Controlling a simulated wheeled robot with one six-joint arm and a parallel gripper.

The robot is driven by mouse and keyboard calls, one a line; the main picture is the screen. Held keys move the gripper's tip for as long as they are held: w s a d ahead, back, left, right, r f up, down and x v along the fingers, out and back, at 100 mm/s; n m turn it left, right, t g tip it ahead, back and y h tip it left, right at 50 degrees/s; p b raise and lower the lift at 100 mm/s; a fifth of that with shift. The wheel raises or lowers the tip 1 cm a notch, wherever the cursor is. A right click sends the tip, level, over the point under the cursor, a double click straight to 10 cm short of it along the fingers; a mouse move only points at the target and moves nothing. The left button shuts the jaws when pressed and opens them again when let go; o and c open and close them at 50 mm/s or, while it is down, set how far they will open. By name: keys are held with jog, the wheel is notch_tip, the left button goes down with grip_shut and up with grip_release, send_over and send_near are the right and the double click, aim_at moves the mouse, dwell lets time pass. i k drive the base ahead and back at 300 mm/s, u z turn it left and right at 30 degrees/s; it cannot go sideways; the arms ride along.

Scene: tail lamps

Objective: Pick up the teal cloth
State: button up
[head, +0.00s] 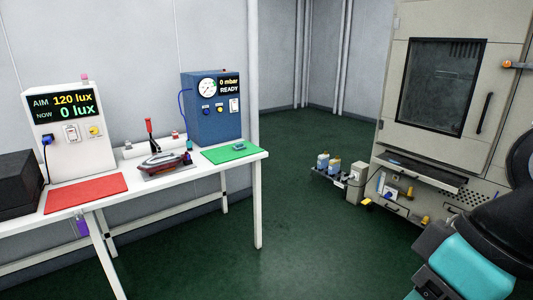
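I cannot make out a teal cloth for certain. A small blue-teal item (238,146) lies on the green mat (222,156) at the right end of the white table. It is too small to tell whether it is cloth. Part of my own arm, black and teal, shows at the lower right, well apart from the table. My gripper's fingertips do not show.
The white table (190,173) carries a red mat (86,193), a lux meter box (72,133), a blue pressure box (212,108), a lamp on a plate (165,161) and a black box (18,185). A beige cabinet (455,90) stands right. Green floor (300,225) between is clear.

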aim_at(239, 145)
jog(key=u, duration=0.3)
jog(key=i, duration=2.4)
jog(key=u, duration=0.3)
jog(key=i, duration=1.2)
jog(key=u, duration=0.15)
